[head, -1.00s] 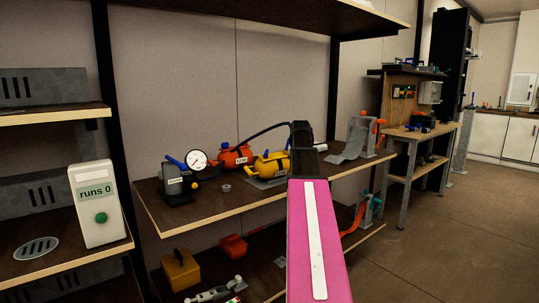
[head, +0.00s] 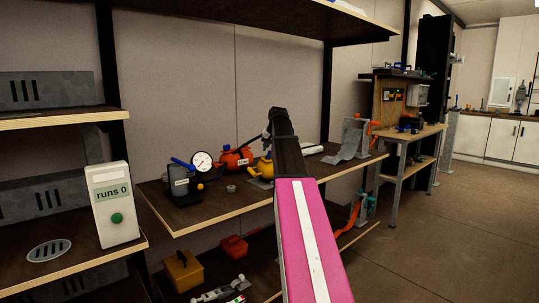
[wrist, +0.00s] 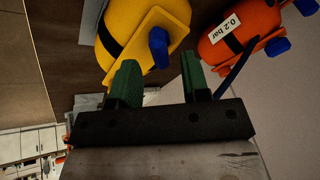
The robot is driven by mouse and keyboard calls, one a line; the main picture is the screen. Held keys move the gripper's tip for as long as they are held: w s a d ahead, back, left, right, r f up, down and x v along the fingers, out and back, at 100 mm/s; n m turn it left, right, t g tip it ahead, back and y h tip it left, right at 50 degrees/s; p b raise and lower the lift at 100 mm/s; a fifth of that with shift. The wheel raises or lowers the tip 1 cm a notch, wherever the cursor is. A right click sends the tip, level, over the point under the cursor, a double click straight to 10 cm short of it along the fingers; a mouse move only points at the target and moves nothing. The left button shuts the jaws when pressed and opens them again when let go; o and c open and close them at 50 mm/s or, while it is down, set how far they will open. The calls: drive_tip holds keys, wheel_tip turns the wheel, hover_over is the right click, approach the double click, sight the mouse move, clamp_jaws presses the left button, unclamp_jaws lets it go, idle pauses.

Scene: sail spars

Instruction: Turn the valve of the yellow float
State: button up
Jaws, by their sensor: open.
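The yellow float (head: 265,168) lies on the middle shelf, mostly hidden behind my arm in the head view. In the wrist view the yellow float (wrist: 172,14) fills the top, with a black strap and a yellow plate. Its blue valve handle (wrist: 158,47) stands out from the plate. My gripper (wrist: 158,62) is open, with its two green fingers on either side of the handle as seen in the picture. The handle appears just beyond the fingertips; I see no contact. How deep the gap is I cannot tell. The fingers are not clear in the head view.
An orange float (wrist: 238,32), labelled 0.2 bar, with blue handles lies beside the yellow one. A pressure gauge (head: 202,160) and a dark pump box (head: 183,186) stand left on the shelf (head: 215,212). A grey bracket (head: 352,138) stands to the right.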

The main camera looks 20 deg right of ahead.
sight(269, 152)
drive_tip(key=shift+x, duration=1.55)
clamp_jaws()
drive_tip(key=shift+n, duration=0.3)
drive_tip(key=n, duration=0.3)
drive_tip(key=shift+n+y, duration=0.6)
drive_tip(key=shift+n, duration=1.9)
